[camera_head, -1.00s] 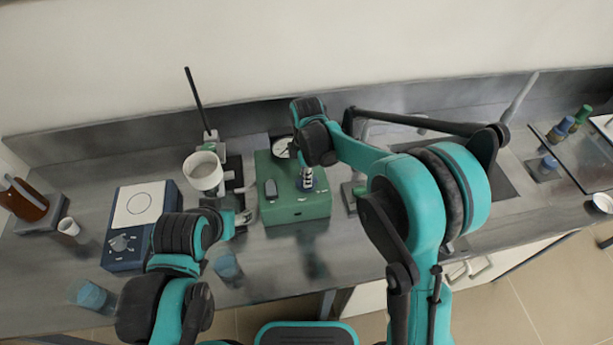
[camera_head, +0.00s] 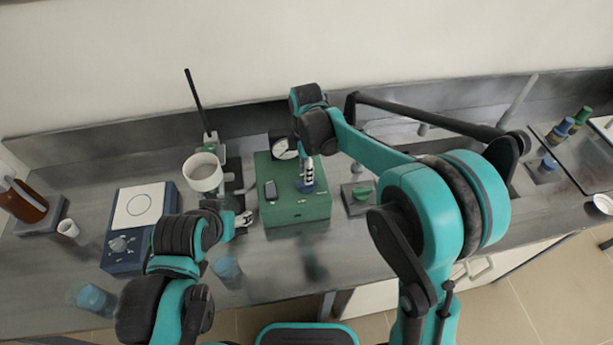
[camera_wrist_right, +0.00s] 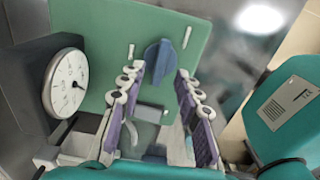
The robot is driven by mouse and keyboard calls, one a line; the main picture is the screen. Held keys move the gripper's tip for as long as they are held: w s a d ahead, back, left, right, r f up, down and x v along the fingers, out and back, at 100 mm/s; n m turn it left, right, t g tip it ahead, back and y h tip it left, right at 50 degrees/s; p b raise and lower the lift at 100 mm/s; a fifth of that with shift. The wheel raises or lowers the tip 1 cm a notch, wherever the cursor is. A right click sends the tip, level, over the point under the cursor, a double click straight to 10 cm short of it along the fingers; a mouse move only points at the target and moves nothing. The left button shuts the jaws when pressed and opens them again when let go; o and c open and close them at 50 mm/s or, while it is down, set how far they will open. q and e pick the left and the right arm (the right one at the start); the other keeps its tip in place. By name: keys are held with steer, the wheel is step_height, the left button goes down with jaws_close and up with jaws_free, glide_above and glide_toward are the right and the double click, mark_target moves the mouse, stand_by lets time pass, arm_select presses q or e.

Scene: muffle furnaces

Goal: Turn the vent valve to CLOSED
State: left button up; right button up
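The vent valve appears to be the blue knob (camera_wrist_right: 157,62) on the green box's top face, seen in the right wrist view between two small pale marks. Its label is not readable. My right gripper (camera_wrist_right: 160,74) is open, with its purple-padded fingers apart and their tips close to the knob, one on either side. I cannot tell whether they touch it. In the head view my right gripper (camera_head: 308,178) points down over the green box (camera_head: 296,211), hiding most of the knob. My left gripper (camera_head: 243,220) is left of the box; its finger opening is unclear.
A round dial gauge (camera_head: 283,147) stands behind the box, and a dark switch (camera_head: 270,190) sits on its top. A stand with a white cup (camera_head: 203,172) and a blue hotplate (camera_head: 126,255) are to the left. A grey block with a green knob (camera_head: 361,193) is right.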

step_height(320, 180, up, 8)
stand_by(0.5)
stand_by(0.4)
steer(key=s+d+m+t+b, duration=0.3)
steer(key=s+d+m, duration=0.6)
steer(key=d, duration=0.1)
arm_select(q)
step_height(320, 180, down, 7)
steer(key=b, duration=0.3)
steer(key=shift+r+b, duration=0.2)
steer(key=shift+b, duration=0.15)
arm_select(e)
steer(key=s+d+f+m+t, duration=0.4)
steer(key=s+d+f+m, duration=0.3)
steer(key=s+m, duration=0.3)
steer(key=shift+d+f+m, duration=0.25)
steer(key=shift+d+m, duration=0.35)
steer(key=shift+m, duration=0.1)
arm_select(q)
steer(key=shift+c, duration=0.3)
